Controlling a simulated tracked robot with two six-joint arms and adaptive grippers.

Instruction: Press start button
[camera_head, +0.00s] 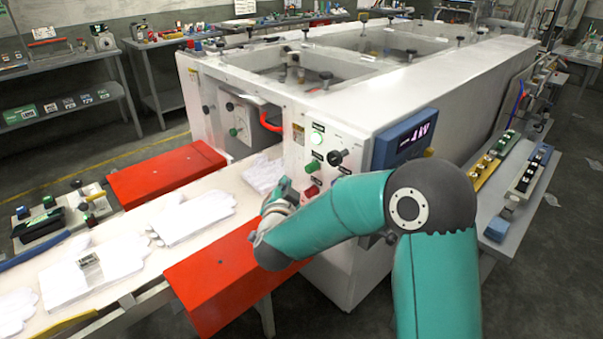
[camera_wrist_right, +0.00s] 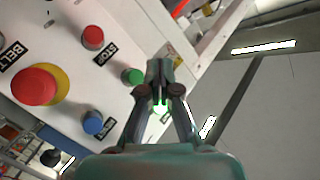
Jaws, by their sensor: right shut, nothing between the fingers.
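The white machine's control panel (camera_head: 325,160) faces the conveyor in the head view. A lit green button (camera_head: 317,138) is near its top, with a red button (camera_head: 312,191) lower down. In the right wrist view a green button (camera_wrist_right: 132,76) is just left of my right gripper (camera_wrist_right: 160,92); a green glow shows between its fingers. I cannot read a start label. The right gripper also shows in the head view (camera_head: 282,188), in front of the panel's lower left part. It is shut and empty; contact with any button cannot be told. My left gripper is not in view.
The wrist view also shows a red button (camera_wrist_right: 93,36), a blue button (camera_wrist_right: 93,123) and a large red mushroom button (camera_wrist_right: 34,85). White gloves (camera_head: 195,217) lie on the conveyor. Red covers (camera_head: 215,275) flank it. A blue display box (camera_head: 405,140) is beside the panel.

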